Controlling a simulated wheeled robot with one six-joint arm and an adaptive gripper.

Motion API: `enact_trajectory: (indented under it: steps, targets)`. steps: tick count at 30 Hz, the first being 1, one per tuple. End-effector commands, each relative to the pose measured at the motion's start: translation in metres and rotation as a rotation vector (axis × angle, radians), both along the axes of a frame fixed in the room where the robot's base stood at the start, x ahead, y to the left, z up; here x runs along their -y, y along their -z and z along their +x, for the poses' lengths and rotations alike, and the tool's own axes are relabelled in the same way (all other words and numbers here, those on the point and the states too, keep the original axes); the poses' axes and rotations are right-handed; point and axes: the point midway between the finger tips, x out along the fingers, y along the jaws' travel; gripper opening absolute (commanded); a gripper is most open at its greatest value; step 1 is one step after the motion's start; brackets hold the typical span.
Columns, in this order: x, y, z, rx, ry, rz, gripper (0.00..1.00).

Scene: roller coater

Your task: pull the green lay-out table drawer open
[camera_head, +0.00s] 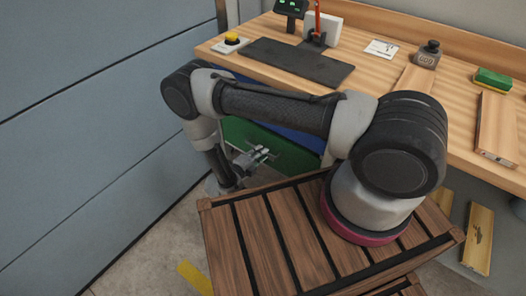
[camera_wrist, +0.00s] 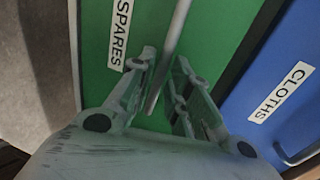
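The green drawer front (camera_wrist: 215,35) carries a "SPARES" label (camera_wrist: 122,30) in the wrist view. A grey bar handle (camera_wrist: 170,45) runs across it. My gripper (camera_wrist: 166,60) is open, with one finger on each side of the handle; green shows between the bar and the fingers, and I cannot tell whether either touches it. In the head view the green drawer (camera_head: 290,155) is under the bench, partly hidden by my arm, with my gripper (camera_head: 258,156) in front of it. How far the drawer stands out is not clear.
A blue drawer (camera_wrist: 285,60) labelled "CLOTHS" lies beside the green one. The wooden bench top (camera_head: 375,80) holds a dark mat (camera_head: 297,62), a weight (camera_head: 428,54) and a green box (camera_head: 493,79). A grey-blue panelled wall (camera_head: 90,130) stands at left, with open floor between.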

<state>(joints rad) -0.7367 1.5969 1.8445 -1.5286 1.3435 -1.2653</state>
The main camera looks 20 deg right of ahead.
Motion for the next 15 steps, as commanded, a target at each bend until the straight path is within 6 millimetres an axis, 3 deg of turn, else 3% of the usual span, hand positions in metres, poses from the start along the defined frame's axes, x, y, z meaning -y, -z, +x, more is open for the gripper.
enact_trajectory:
  steps: [6,14,15]
  targets:
    - [0.017,0.004,0.013,0.002,0.001,0.0,0.19]
    - [0.018,0.005,0.014,0.002,-0.001,0.001,0.19]
    - [0.018,0.005,0.014,0.002,-0.001,0.001,0.15]
